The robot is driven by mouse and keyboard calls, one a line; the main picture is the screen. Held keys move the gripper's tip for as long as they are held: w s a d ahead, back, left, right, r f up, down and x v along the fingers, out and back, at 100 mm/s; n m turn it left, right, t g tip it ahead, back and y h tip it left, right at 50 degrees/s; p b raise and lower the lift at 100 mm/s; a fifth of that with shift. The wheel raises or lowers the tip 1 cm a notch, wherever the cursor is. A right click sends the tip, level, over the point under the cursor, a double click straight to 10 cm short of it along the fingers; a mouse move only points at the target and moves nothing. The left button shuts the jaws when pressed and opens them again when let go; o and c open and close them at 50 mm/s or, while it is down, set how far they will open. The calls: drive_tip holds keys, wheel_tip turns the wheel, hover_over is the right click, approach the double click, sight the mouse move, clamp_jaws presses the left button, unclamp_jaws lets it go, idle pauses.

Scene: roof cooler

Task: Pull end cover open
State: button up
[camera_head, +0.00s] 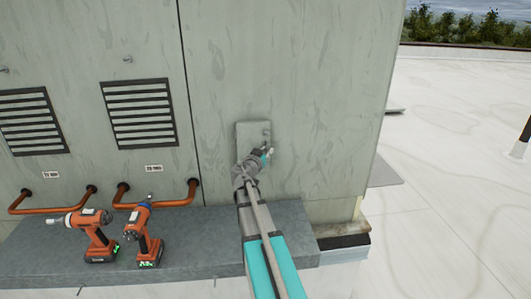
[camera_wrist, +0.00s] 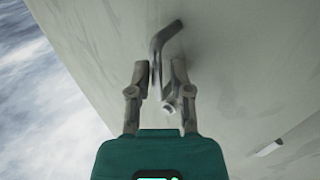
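The end cover appears to be the large grey-green panel (camera_head: 290,75) to the right of the dark vertical seam; it also fills most of the wrist view (camera_wrist: 240,60). In the wrist view a bent dark grey handle (camera_wrist: 157,47) sticks out from the panel. My gripper (camera_head: 266,153) is at the panel, in front of a small grey plate (camera_head: 252,130). In the wrist view its fingers (camera_wrist: 158,66) are apart, with the handle's lower end between them, nearer the left finger. I cannot tell whether a finger touches it. The cover looks closed.
Two orange cordless tools (camera_head: 90,236) (camera_head: 144,236) stand on the grey ledge (camera_head: 200,240) below the cabinet. Copper pipes (camera_head: 160,204) and louvred vents (camera_head: 139,112) are at left. A light pale bar (camera_wrist: 268,148) shows at lower right in the wrist view. The roof at right is mostly open.

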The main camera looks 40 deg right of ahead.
clamp_jaws()
